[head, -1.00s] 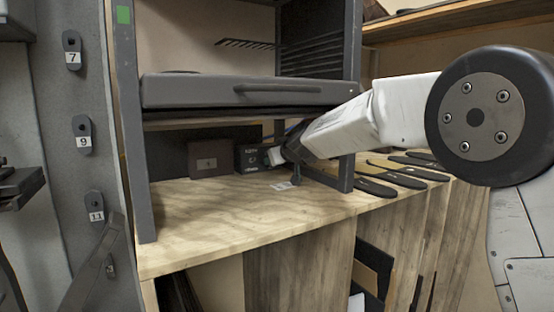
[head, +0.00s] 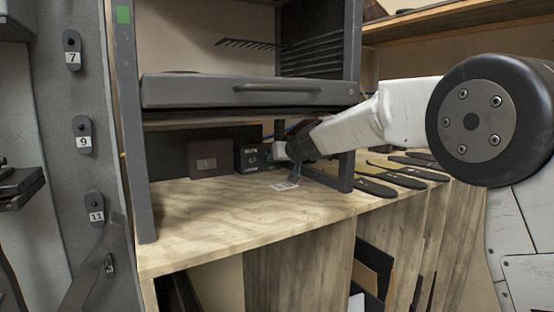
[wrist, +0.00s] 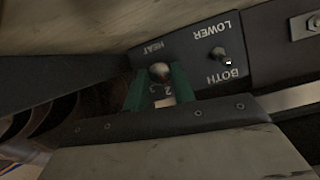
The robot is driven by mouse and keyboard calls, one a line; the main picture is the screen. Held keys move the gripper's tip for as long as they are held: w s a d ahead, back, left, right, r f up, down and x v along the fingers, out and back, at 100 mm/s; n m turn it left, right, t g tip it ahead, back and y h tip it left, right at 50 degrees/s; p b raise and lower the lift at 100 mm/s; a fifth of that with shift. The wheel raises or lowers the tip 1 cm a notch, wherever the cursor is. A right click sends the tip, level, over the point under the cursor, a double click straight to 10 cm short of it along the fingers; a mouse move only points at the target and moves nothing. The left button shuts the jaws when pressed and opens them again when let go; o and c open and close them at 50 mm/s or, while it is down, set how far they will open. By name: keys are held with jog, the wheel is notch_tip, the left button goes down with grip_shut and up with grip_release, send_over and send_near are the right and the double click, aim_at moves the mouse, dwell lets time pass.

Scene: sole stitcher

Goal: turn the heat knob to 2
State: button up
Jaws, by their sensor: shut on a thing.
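The heat knob (wrist: 160,71) is a small rounded metal knob on a dark control panel (wrist: 200,62), beside the HEAT lettering in the wrist view. My gripper (wrist: 159,80) has green fingers, shut on the knob from both sides. The figures 2 and 3 show between the fingers; the rest of the scale and the knob's pointer are hidden, so I cannot read its setting. In the head view my gripper (head: 279,151) is at the right side of the small black control box (head: 250,158), and the knob is hidden.
A toggle switch (wrist: 219,54) by the LOWER and BOTH lettering sits close to the knob. A grey tray with a handle (head: 245,91) overhangs the box. A frame post (head: 346,172) stands near my arm.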

dwell(0.3)
jog(key=o, duration=1)
jog(key=v, duration=0.7)
jog(key=shift+s+d+r, duration=0.15)
jog(key=shift+s+d, duration=0.1)
